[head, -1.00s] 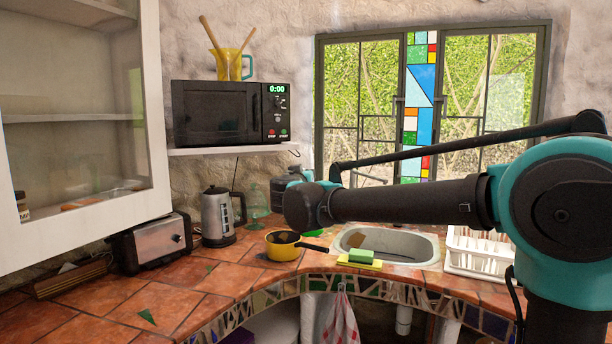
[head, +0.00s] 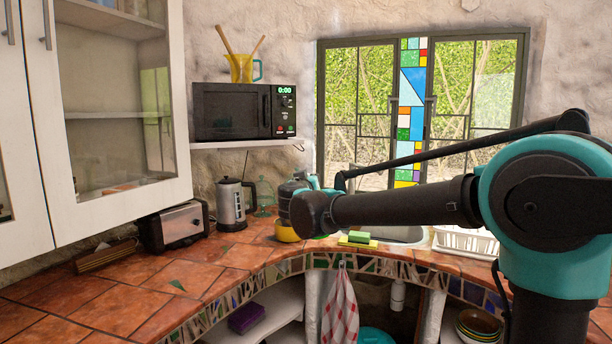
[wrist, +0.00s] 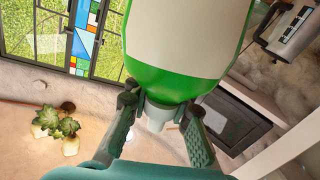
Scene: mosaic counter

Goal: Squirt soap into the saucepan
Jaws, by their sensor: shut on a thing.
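My gripper (wrist: 161,108) is shut on the neck end of the soap bottle (wrist: 185,60), seen close up in the wrist view. The bottle has a large white body and a green band towards the neck. In the head view my arm hides most of the gripper and bottle. The yellow saucepan (head: 286,232) sits on the tiled counter, partly hidden behind my arm's end. Its handle is hidden. I cannot tell whether the bottle's nozzle is over the pan.
A green and yellow sponge (head: 358,239) lies at the sink's (head: 405,236) front edge. A kettle (head: 234,204) and toaster (head: 178,226) stand left of the pan. The microwave (head: 244,111) is on a shelf above. A wall cabinet (head: 180,198) overhangs the left counter, whose front is mostly clear.

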